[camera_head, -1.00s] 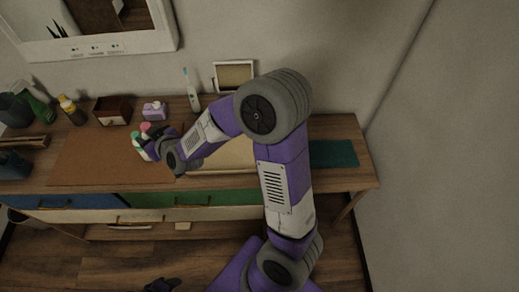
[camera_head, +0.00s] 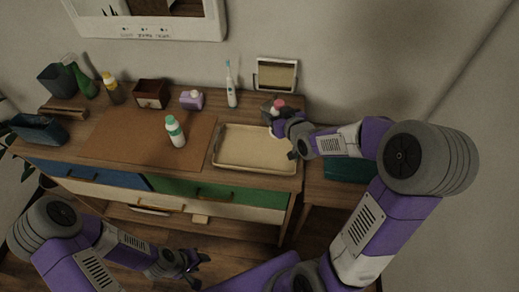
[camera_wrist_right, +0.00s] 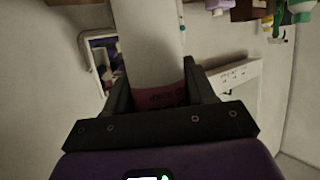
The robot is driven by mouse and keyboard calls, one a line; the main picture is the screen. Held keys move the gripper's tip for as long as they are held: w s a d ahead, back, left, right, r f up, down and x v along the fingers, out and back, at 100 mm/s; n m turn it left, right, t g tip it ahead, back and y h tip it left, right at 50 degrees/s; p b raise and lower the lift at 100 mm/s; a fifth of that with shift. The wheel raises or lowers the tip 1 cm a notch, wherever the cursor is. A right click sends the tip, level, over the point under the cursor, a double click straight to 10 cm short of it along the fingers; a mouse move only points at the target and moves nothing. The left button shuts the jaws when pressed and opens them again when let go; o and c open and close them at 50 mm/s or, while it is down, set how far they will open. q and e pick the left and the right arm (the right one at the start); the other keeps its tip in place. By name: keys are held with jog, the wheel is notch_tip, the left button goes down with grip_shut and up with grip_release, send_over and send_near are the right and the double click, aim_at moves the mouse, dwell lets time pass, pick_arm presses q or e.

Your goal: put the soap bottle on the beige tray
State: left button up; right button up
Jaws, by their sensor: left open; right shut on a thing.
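A white bottle with a pinkish-red cap (camera_head: 279,103) is held by my right gripper (camera_head: 281,122) over the back right end of the beige tray. In the right wrist view its white body (camera_wrist_right: 150,45) extends from between the shut fingers (camera_wrist_right: 157,98), with a dark red band between them. I cannot tell whether its base touches anything. The beige tray (camera_head: 240,165) lies on the counter and its visible inside is empty. A similar white bottle with a teal cap (camera_head: 175,132) stands on the brown mat. My left gripper (camera_head: 194,267) is open and empty, low in front of the cabinet.
The brown mat (camera_head: 125,140) lies left of the tray. Behind are a purple dispenser (camera_head: 191,99), a toothbrush (camera_head: 231,88), a small brown box (camera_head: 151,93), a yellow-capped bottle (camera_head: 111,87) and a framed picture (camera_head: 277,75). A dark grey object stands behind the tray's right end.

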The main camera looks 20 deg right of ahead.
notch_tip(320, 180, down, 10)
jog(key=shift+d+r+b, duration=0.1)
jog(key=shift+b, duration=1.05)
jog(key=shift+s, duration=0.1)
jog(key=o, duration=1.2)
